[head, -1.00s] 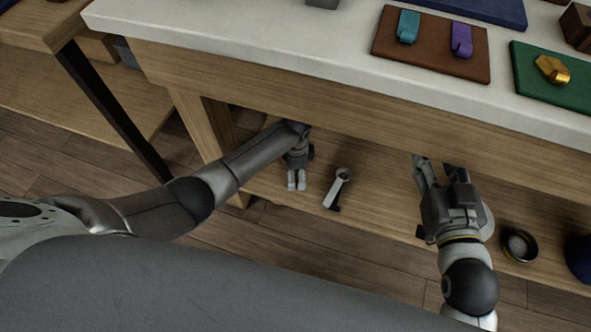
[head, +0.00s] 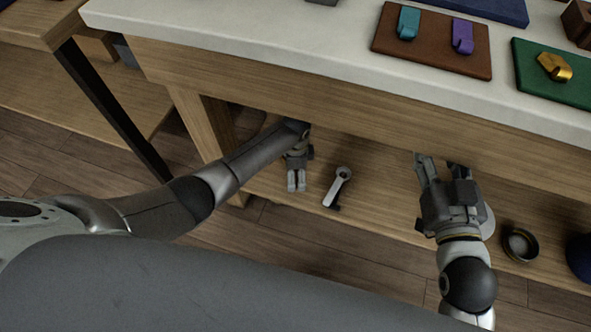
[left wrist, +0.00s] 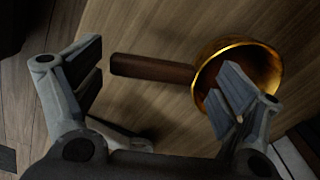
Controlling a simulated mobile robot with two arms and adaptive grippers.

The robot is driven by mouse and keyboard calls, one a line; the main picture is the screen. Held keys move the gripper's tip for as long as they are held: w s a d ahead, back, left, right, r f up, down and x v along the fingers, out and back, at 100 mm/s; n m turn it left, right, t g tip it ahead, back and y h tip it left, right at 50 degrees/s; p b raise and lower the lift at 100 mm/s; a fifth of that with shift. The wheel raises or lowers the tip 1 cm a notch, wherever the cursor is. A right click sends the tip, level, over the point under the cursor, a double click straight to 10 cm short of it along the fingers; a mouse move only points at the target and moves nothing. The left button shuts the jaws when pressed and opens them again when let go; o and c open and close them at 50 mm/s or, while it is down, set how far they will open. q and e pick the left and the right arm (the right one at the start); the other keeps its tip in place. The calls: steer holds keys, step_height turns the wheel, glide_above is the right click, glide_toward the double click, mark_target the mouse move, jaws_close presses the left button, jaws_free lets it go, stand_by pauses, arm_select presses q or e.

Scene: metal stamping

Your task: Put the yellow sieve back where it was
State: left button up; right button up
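The yellow sieve shows in the left wrist view as a shiny golden bowl (left wrist: 265,66) with a dark brown handle (left wrist: 150,68) on a wooden board. I cannot make it out in the head view. My left gripper (head: 297,182) is under the table edge in the head view. In the left wrist view its fingers (left wrist: 165,85) are spread and empty; the right one overlaps the bowl in the picture, and the handle's end shows near the left one. I cannot tell whether they touch the sieve. My right gripper (head: 441,164) is open and empty above the lower shelf.
The wooden lower shelf (head: 385,205) holds a grey ring-ended tool (head: 341,183), a dark round dish (head: 520,244) and a dark blue object (head: 581,258). The white tabletop (head: 300,45) overhangs it and carries a brown board (head: 431,58) and a green board (head: 560,85) with clips.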

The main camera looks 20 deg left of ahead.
arm_select(q)
steer(key=shift+r, duration=4.05)
